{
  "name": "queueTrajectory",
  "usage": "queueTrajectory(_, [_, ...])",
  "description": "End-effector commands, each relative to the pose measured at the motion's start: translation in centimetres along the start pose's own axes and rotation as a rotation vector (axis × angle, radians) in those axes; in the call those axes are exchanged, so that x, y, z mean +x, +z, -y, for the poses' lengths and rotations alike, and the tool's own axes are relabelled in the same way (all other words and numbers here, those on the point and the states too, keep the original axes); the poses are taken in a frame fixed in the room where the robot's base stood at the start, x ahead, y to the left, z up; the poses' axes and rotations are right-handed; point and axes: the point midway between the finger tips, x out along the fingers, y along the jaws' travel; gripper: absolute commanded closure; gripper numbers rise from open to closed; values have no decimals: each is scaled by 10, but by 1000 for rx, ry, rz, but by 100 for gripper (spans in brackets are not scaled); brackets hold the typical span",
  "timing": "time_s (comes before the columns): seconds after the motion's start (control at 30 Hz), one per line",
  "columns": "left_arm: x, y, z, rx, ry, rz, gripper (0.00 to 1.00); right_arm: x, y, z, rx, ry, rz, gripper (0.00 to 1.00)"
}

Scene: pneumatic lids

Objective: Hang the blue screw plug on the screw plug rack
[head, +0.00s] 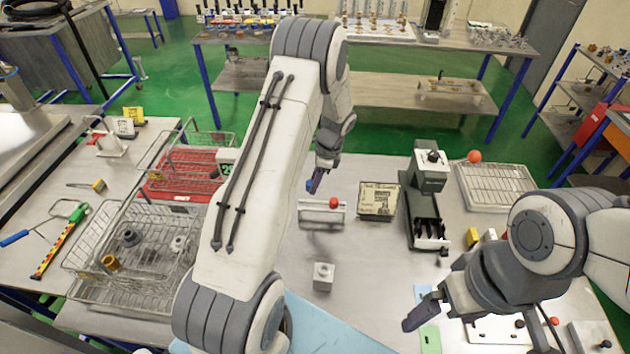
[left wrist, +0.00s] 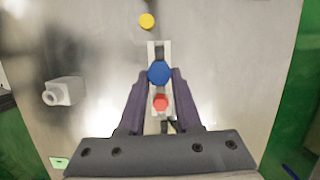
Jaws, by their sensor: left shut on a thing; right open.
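The blue screw plug (left wrist: 160,73) is between the fingers of my left gripper (left wrist: 161,76), which is shut on it. In the head view the left gripper (head: 317,181) points down over the left part of the small pale rack (head: 318,216), and a bit of the blue plug (head: 309,186) shows beside the fingers. A red plug (head: 334,202) sits at the rack's right part; it also shows in the left wrist view (left wrist: 161,102). I cannot tell whether the blue plug touches the rack. My right gripper (head: 418,318) is open at the lower right.
A round yellow thing (left wrist: 147,21) lies beyond the rack's end. A grey block with a round stub (head: 323,277) stands in front of the rack. A labelled box (head: 378,200) and a dark grey device (head: 428,205) stand to the right. Wire baskets (head: 130,255) stand left.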

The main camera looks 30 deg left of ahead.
Motion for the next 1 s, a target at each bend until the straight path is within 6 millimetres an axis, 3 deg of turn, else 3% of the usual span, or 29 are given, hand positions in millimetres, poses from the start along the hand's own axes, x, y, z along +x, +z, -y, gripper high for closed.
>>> queueTrajectory(0.7, [58,-13,0,-3,1,0,100,40,2,-3,3,0,0,0])
queueTrajectory(1.0, [63,-14,0,-3,1,0,100,42,2,-3,4,0,0,0])
